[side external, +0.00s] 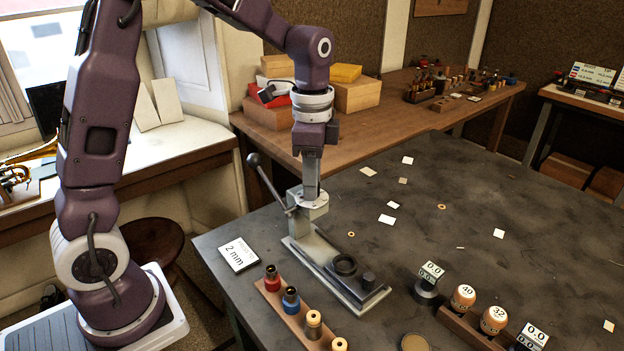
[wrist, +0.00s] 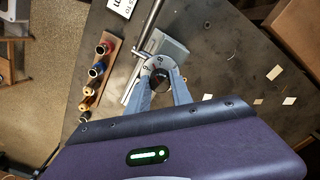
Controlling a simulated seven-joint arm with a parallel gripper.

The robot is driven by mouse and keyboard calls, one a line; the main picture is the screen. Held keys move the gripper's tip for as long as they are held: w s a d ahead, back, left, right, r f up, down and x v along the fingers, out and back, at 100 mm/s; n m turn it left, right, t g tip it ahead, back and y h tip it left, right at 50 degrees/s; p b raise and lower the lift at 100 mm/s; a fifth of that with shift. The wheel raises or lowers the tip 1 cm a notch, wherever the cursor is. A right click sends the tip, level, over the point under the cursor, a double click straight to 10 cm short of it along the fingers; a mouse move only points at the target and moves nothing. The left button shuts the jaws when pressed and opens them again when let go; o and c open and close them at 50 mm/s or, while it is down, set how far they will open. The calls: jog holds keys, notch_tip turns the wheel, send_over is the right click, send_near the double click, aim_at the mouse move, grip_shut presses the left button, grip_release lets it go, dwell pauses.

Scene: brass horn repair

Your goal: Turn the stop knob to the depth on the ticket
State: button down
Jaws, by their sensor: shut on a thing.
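A small grey press (side external: 325,268) stands on the dark bench top, with a ball-ended lever (side external: 268,178) rising to its left. My gripper (side external: 311,190) points down at the head of the press and is shut on the stop knob. In the wrist view, the two fingers of my gripper (wrist: 161,88) lie on either side of the round stop knob (wrist: 157,66), which carries marks around its face. The ticket (side external: 238,255) lies left of the press and reads 2 mm.
A wooden rack (side external: 270,296) with red, blue and brass-coloured pieces stands in front of the press. Small cards and rings lie scattered behind.

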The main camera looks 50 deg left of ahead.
jog(key=n, duration=1.5)
jog(key=shift+n, duration=0.3)
jog(key=n, duration=0.3)
jog(key=shift+n, duration=0.3)
jog(key=n, duration=0.3)
jog(key=shift+n, duration=0.3)
jog(key=n, duration=0.3)
jog(key=shift+n, duration=2.1)
